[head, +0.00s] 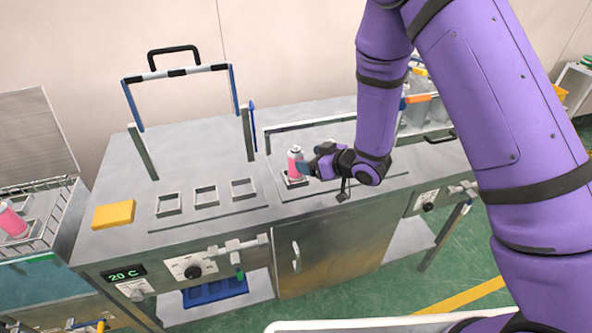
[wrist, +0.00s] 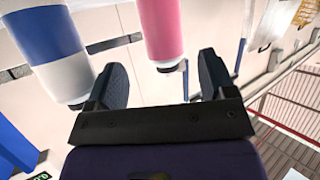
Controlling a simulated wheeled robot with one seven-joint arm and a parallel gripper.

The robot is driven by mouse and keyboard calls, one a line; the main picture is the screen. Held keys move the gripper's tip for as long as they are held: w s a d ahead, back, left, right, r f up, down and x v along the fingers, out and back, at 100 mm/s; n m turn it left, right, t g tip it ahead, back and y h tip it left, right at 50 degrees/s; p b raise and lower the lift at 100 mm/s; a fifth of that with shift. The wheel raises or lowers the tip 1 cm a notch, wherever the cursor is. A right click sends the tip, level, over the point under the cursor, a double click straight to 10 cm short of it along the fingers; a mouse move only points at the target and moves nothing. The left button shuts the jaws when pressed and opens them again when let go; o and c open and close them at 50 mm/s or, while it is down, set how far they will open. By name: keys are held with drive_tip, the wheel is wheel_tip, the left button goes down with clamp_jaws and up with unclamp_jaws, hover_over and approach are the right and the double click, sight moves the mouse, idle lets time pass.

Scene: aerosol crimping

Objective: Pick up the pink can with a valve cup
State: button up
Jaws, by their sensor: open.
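A pink can (head: 295,166) with a pale top stands upright in a square holder (head: 291,182) on the steel bench. Whether its top is a valve cup is too small to tell. My gripper (head: 308,168) is beside the can, on its right, with its fingers level with the can's body. In the wrist view the pink can (wrist: 172,28) shows at the top, between the lines of my two spread fingers (wrist: 163,72). The gripper is open. I cannot tell whether a finger touches the can. Another pink can (head: 12,222) lies tilted in a wire basket at the far left.
Three empty square holders (head: 205,196) sit left of the can. A yellow block (head: 114,214) lies at the bench's left.

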sight(302, 156)
drive_tip(key=shift+a+r+x, duration=0.1)
drive_tip(key=shift+r+x, duration=0.05)
drive_tip(key=shift+x, duration=1.25)
drive_tip(key=shift+a+r+x, duration=0.1)
drive_tip(key=shift+x, duration=1.35)
drive_tip(key=shift+s, duration=0.1)
drive_tip(key=shift+r, duration=0.1)
clamp_jaws()
drive_tip(key=shift+r, duration=0.1)
